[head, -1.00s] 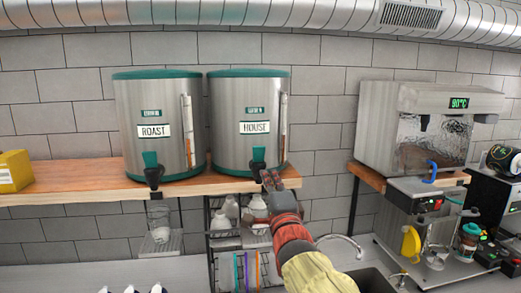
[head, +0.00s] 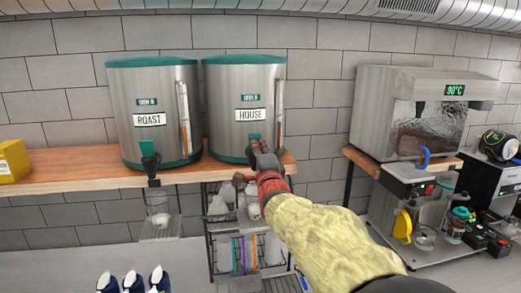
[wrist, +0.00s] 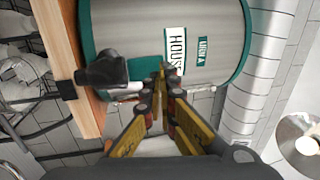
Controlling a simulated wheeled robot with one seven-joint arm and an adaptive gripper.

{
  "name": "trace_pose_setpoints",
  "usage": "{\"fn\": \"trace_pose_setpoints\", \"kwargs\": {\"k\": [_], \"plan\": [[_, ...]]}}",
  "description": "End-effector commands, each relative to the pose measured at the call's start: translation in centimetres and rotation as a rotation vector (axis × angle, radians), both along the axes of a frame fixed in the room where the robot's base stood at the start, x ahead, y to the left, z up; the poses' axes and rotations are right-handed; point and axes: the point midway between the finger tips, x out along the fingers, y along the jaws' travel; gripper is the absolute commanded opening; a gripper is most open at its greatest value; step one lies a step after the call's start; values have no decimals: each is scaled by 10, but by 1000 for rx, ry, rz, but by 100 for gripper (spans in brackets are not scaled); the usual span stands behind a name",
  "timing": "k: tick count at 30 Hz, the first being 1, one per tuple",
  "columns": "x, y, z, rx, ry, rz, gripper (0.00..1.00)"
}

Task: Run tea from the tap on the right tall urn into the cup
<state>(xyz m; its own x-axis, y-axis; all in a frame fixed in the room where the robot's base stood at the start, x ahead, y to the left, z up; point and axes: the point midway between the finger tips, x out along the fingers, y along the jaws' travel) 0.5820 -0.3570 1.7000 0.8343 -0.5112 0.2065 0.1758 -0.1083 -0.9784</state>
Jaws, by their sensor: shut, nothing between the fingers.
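The right tall urn (head: 243,95), steel with teal trim and a HOUSE label, stands on the wooden shelf. It fills the top of the wrist view (wrist: 208,50). Its dark tap (head: 254,147) is at the urn's lower front; in the wrist view the black tap (wrist: 103,70) is left of my fingers. My gripper (head: 264,158) is shut and empty, close in front of the tap and slightly right of it. In the wrist view my fingertips (wrist: 159,92) point at the urn. A clear cup (head: 158,207) stands below the left urn's tap. My arm partly hides the area below the right tap.
The left ROAST urn (head: 153,105) stands close beside it on the wooden shelf (head: 75,168). A wire rack (head: 212,235) with white items is below. A steel machine (head: 415,110) stands at the right. Wall space between the right urn and that machine is clear.

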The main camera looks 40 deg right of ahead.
Motion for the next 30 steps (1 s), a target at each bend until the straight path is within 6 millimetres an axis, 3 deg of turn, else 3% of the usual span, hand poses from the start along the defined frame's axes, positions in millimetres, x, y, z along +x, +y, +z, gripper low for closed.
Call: {"fn": "trace_pose_setpoints", "kwargs": {"k": [9,30], "plan": [[20,-12,6,-1,-1,0,0],[23,-14,10,30,47,-1,0]]}}
